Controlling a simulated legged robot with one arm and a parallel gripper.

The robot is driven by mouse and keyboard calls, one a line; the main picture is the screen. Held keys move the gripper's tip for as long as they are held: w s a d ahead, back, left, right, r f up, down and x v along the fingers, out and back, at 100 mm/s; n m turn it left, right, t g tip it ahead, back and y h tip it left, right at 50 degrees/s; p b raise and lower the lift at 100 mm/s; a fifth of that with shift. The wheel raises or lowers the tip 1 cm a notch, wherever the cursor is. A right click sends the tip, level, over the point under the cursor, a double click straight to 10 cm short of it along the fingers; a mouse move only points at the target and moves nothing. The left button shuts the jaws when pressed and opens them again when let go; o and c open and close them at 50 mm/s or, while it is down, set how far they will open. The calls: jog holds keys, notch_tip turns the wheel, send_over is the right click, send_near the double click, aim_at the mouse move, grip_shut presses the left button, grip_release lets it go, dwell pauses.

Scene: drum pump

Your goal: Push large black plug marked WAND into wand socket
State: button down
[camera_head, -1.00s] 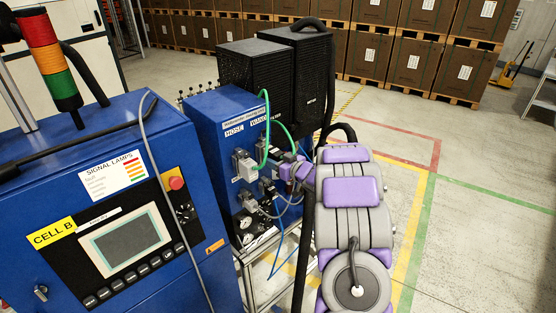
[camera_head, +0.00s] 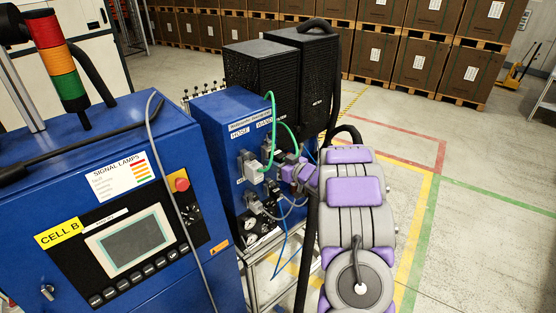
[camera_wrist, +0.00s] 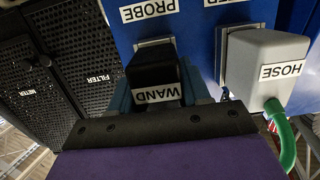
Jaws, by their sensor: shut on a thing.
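The large black plug marked WAND (camera_wrist: 155,67) is between the blue fingers of my gripper (camera_wrist: 158,88) in the wrist view, its white label upside down. My gripper is shut on it. The plug's far end is close to the blue panel (camera_wrist: 197,18), below a PROBE label. The wand socket is hidden behind the plug, and I cannot tell how deep the plug sits. In the head view my gripper (camera_head: 299,176) is at the blue pump unit's front (camera_head: 222,140), below the WAND label (camera_head: 264,123). The plug is hard to make out there.
A grey HOSE plug (camera_wrist: 268,62) with a green hose (camera_wrist: 284,135) is close right of my gripper in the wrist view. Black METER and FILTER boxes (camera_wrist: 72,80) are at left. The blue CELL B cabinet (camera_head: 105,190) stands left of the unit.

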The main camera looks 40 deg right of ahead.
jog(key=shift+d+p, duration=0.1)
jog(key=shift+p, duration=0.3)
dwell(0.6)
jog(key=shift+w+r, duration=0.1)
jog(key=shift+w, duration=0.1)
jog(key=shift+w+r+p, duration=0.2)
jog(key=shift+r+p, duration=0.1)
jog(key=shift+r, duration=0.05)
dwell(0.9)
